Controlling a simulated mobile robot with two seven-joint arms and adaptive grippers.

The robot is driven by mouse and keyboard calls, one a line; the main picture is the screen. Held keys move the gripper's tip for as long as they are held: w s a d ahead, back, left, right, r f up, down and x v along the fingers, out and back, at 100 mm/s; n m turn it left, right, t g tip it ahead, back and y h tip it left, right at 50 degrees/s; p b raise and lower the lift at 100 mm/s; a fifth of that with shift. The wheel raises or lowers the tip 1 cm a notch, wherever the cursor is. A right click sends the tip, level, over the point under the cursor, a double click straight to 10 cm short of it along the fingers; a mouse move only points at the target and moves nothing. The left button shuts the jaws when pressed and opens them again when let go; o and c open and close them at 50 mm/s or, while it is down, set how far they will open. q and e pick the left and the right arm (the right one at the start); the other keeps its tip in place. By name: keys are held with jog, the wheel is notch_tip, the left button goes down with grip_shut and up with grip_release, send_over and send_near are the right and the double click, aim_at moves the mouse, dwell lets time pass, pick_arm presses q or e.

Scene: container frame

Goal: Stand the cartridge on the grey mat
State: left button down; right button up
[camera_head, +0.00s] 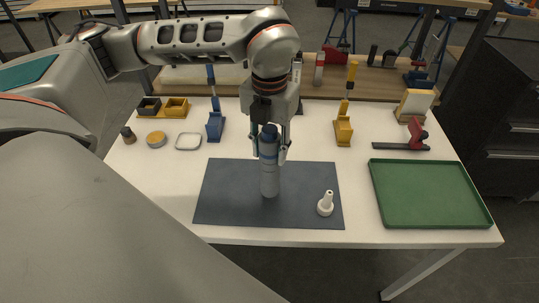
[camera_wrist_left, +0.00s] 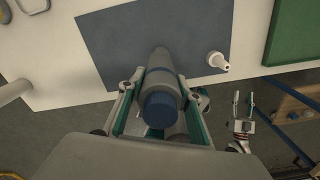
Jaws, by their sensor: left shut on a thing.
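The cartridge (camera_head: 270,180) is a grey cylinder with a blue cap, upright over the middle of the grey mat (camera_head: 225,190). My left gripper (camera_head: 270,155) is shut around its upper part from above. The lower end is at or just above the mat; I cannot tell if it touches. In the left wrist view the blue cap (camera_wrist_left: 160,109) lies between the fingers, and the body points to the mat (camera_wrist_left: 110,45). My right gripper (camera_wrist_left: 242,100) shows in the left wrist view, empty with fingers apart, away from the cartridge.
A green tray (camera_head: 430,222) lies at the right. Blue (camera_head: 215,125) and yellow (camera_head: 343,130) tools, a red clamp (camera_head: 417,138) and small containers stand farther back. The mat's left part is clear.

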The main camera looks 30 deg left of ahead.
aim_at(269, 129)
pick_arm(q)
jog(key=shift+f, duration=1.25)
jog(key=c, duration=1.4)
grip_release()
jog(key=shift+f, duration=0.15)
notch_tip(269, 129, up, 12)
jog(key=shift+r+b, duration=0.2)
jog(key=shift+b, duration=0.1)
